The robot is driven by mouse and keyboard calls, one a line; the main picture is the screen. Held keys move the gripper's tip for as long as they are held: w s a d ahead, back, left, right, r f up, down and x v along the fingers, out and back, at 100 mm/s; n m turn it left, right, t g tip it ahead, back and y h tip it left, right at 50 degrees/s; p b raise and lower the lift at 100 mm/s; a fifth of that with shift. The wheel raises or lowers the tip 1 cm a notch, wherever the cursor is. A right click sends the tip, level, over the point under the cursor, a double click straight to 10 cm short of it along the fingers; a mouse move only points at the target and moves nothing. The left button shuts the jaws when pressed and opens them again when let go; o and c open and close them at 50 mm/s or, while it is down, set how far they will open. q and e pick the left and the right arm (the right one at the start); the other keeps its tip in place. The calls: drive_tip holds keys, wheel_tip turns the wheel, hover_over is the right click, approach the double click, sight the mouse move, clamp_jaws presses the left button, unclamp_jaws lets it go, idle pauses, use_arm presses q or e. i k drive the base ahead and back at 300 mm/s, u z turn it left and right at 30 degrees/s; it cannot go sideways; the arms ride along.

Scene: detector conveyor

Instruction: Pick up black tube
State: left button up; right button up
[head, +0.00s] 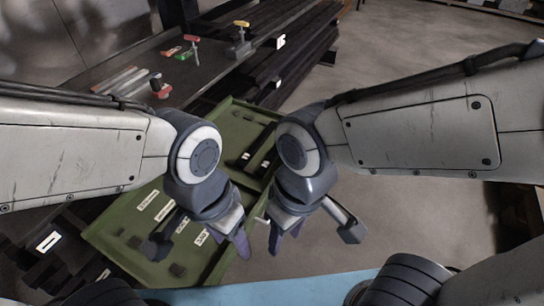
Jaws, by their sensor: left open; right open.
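Dark, narrow pieces (258,150) lie in the green tray (110,228), in the gap between my two wrists. One may be the black tube, but I cannot tell for sure. My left gripper (238,238) points down over the tray's near right part, with its jaws open and nothing seen in them. My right gripper (284,236) points down beside it, close to the tray's right edge, open and empty. My wrists and forearms hide much of the tray's middle.
A dark bench (120,84) at the back left holds red-handled tools and a clamp (239,40). Long black bars (290,62) are stacked beside it. Small dark blocks and white labels (165,211) are in the tray. A blue surface (270,288) is nearest me. Bare floor lies right.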

sight(267, 163)
drive_tip(key=z, duration=0.65)
drive_tip(key=i, duration=1.35)
drive_tip(key=u, duration=0.75)
